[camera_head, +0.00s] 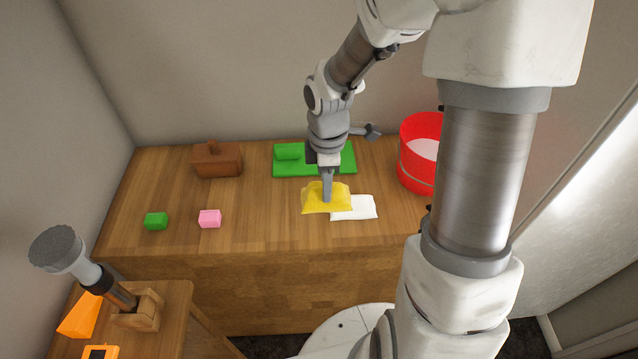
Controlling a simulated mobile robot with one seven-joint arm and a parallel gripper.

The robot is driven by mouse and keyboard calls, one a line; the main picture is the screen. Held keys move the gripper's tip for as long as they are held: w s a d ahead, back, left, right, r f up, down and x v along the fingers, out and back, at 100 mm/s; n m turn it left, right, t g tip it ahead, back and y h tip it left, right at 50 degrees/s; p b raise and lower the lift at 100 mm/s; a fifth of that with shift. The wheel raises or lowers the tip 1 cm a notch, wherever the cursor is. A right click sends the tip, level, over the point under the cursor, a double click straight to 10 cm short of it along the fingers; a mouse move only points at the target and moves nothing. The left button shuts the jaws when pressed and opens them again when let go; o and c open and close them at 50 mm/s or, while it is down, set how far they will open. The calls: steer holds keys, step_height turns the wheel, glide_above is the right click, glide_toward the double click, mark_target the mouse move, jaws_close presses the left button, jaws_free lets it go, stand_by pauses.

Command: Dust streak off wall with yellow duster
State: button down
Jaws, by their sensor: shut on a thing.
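The yellow duster (318,202) is on or just above the wooden counter, near its middle. It overlaps the left side of a white cloth or pad (360,207). My gripper (327,194) points down from above and is shut on the duster; its fingertips are partly hidden in the yellow material. I cannot tell whether the duster touches the counter. The back wall (230,75) looks plain grey; I make out no clear streak on it, and my arm hides part of it.
The wooden counter (260,235) also holds a green tray (347,160), a red bucket (409,178), a brown box (217,161), a green block (156,221) and a pink block (210,218). A small side table with orange items (80,316) stands at the front left.

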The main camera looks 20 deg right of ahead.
steer(key=c, duration=1.2)
jaws_free()
steer(key=shift+c, duration=0.2)
jaws_close()
